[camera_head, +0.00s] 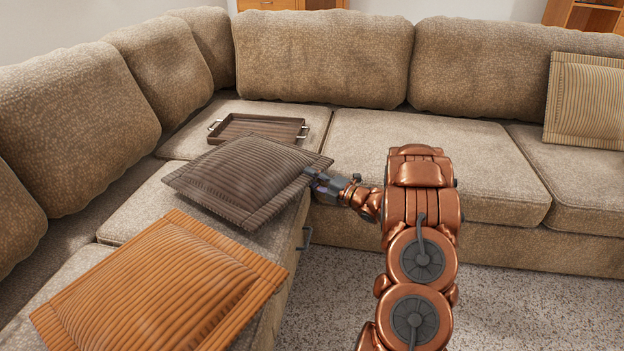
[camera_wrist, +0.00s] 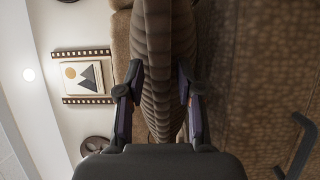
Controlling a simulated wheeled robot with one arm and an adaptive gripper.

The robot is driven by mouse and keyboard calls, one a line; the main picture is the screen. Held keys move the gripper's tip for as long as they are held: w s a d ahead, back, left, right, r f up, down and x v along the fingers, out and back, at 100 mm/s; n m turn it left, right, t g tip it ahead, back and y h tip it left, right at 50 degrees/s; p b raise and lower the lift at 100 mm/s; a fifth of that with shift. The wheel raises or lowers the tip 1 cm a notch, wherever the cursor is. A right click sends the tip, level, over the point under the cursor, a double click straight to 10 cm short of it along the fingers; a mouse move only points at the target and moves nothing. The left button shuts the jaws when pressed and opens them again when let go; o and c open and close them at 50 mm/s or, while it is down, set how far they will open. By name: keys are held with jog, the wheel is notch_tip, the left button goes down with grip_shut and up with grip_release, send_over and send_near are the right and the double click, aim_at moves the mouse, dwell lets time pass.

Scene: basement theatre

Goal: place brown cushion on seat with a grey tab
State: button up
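The dark brown ribbed cushion (camera_head: 245,180) is over the left arm of the sofa, level or slightly tilted. My gripper (camera_head: 318,184) is at its right edge. In the wrist view, my gripper (camera_wrist: 160,105) has one finger on each side of the cushion (camera_wrist: 158,50), pinching its edge. The seat (camera_head: 135,215) under and beside the cushion is partly hidden by it. A grey tab (camera_head: 306,238) hangs on that sofa section's front face; a dark looped tab also shows in the wrist view (camera_wrist: 297,148). Whether the cushion's underside touches the seat cannot be told.
An orange striped cushion (camera_head: 160,285) lies on the near left seat. A brown tray (camera_head: 258,128) with metal handles sits on the corner seat behind the brown cushion. A tan cushion (camera_head: 588,100) leans at the far right. The middle seat (camera_head: 420,160) is clear.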

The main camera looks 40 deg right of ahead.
jog(key=shift+o, duration=0.2)
jog(key=shift+r, duration=0.2)
jog(key=p+v, duration=0.4)
jog(key=v, duration=0.8)
jog(key=w+d+r+m+g+h, duration=0.2)
jog(key=w+d+m+g+h, duration=0.1)
jog(key=w+m+g+h, duration=0.3)
jog(key=s+a+r+m+g, duration=0.2)
jog(key=s+a+m+g, duration=0.3)
jog(key=s+a, duration=0.7)
jog(key=s+a+r+m+g, duration=0.3)
jog(key=s+a+m+g, duration=0.2)
jog(key=s+a, duration=0.8)
jog(key=s+a+r+m+g, duration=0.2)
jog(key=s+a+m+g, duration=0.2)
jog(key=s+a, duration=0.9)
jog(key=shift+s+a+r+m+g+y, duration=0.35)
jog(key=shift+a+m, duration=0.25)
jog(key=shift+a, duration=0.65)
